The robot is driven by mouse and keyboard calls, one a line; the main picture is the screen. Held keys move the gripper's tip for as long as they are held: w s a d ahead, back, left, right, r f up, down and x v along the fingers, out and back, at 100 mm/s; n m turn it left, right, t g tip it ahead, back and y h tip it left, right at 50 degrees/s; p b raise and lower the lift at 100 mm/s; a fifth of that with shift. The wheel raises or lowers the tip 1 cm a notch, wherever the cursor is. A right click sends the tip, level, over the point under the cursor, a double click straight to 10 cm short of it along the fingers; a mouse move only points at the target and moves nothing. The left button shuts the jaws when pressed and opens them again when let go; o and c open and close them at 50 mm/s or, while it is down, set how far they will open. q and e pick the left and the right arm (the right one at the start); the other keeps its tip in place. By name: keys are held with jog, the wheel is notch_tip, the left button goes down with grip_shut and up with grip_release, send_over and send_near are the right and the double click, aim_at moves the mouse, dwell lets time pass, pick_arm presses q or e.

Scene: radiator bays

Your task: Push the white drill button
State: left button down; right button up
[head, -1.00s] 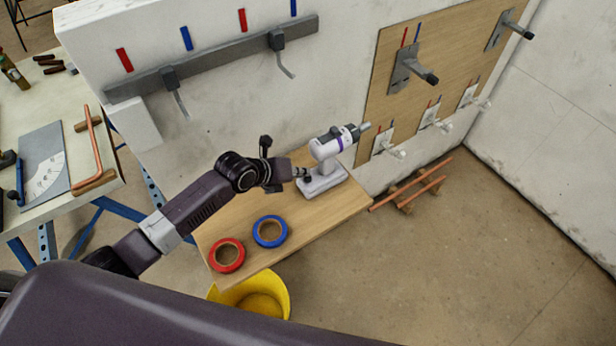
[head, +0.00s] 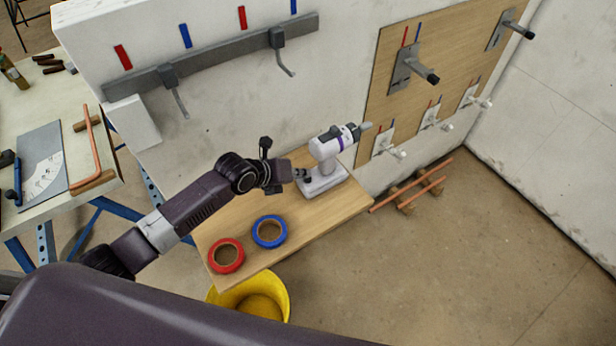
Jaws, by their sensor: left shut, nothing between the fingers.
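The white drill (head: 326,150) has a purple band and a grey chuck that points right. It stands upright on its wide base (head: 322,183) at the back of the wooden shelf (head: 300,228). Its button is too small to make out from here. My left gripper (head: 301,175) is shut and empty. Its tips are at the left side of the drill, low by the handle and base. I cannot tell whether they touch it. My right gripper is not in view.
A red tape roll (head: 226,256) and a blue tape roll (head: 269,232) lie on the shelf's front part. A yellow bucket (head: 281,293) stands below. A wall board (head: 448,60) with pipe fittings is behind right. Copper pipes (head: 412,186) rest on the floor.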

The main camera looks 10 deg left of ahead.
pick_arm(q)
jog(key=shift+r, duration=0.4)
notch_tip(320, 180, up, 6)
jog(key=p, duration=0.4)
jog(key=shift+p, duration=0.4)
jog(key=shift+s, duration=0.1)
